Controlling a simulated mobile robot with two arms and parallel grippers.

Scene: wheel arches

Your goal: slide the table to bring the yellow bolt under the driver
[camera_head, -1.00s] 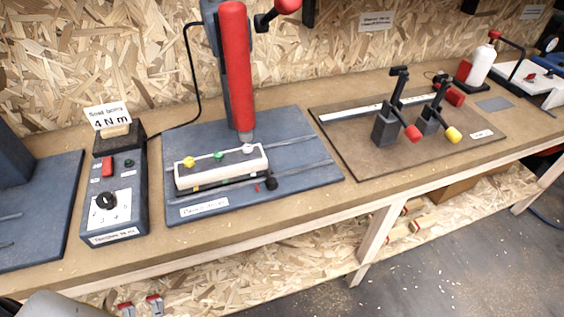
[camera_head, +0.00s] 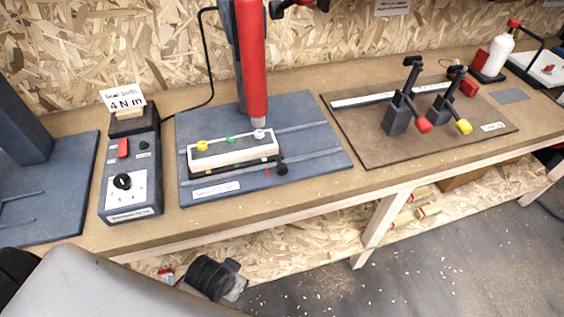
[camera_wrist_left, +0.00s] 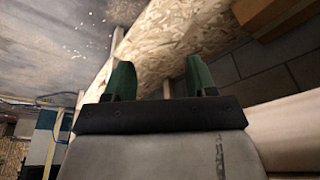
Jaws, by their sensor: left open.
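The sliding table (camera_head: 234,156) is a white-topped block on rails of a blue-grey base plate (camera_head: 318,160). On it sit a yellow bolt (camera_head: 202,146) at the left, a green bolt (camera_head: 231,139) in the middle and a white bolt (camera_head: 259,133) at the right. The red driver (camera_head: 252,60) stands upright, its tip (camera_head: 258,121) over the white bolt end. A black knob (camera_head: 282,168) is at the table's front right. My left gripper shows in the left wrist view (camera_wrist_left: 158,82), open and empty, away from the table. My right gripper is not seen.
A control box (camera_head: 134,185) with a "4 N m" sign stands left of the base plate. A brown board with two toggle clamps (camera_head: 395,125) lies to the right. The bench's front edge and the lower shelf (camera_head: 275,235) lie below.

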